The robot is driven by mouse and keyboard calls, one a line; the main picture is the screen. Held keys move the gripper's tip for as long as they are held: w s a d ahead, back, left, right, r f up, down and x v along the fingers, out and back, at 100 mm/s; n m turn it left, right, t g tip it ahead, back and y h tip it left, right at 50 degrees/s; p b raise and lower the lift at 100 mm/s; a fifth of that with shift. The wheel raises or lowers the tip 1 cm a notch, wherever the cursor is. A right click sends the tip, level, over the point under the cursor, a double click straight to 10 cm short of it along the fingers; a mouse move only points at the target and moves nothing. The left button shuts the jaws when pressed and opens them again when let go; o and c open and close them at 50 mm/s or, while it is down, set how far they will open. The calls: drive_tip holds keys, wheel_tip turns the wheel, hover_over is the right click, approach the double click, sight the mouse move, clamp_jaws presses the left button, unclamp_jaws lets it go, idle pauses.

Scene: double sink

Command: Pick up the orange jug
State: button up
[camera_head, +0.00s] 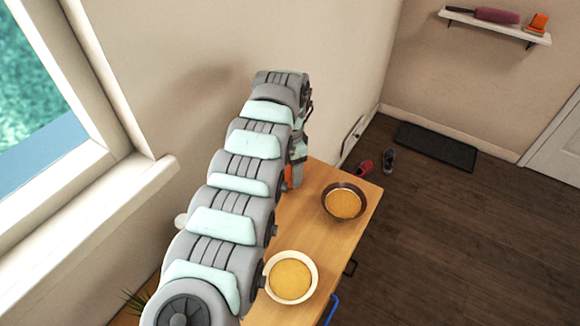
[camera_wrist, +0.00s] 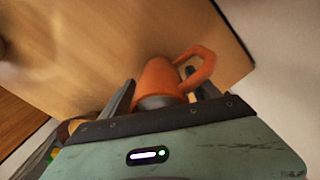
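The orange jug (camera_wrist: 160,78) is in the wrist view, with its handle to the upper right. It lies between the two fingers of my gripper (camera_wrist: 163,95), which are spread to either side of it. A gap shows between the left finger and the jug. The jug's lower part is hidden by the gripper body. In the head view only a sliver of the orange jug (camera_head: 287,178) shows below my wrist, beside the wooden counter top, and the fingers are hidden by the arm.
A brown bowl (camera_head: 358,189) and a cream bowl (camera_head: 313,285) stand on the wooden counter (camera_head: 318,235), right of my arm. The wall and window (camera_head: 40,110) are close on the left. A wall shelf (camera_head: 495,25) and open floor are far right.

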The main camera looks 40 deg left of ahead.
clamp_jaws()
idle(0.6)
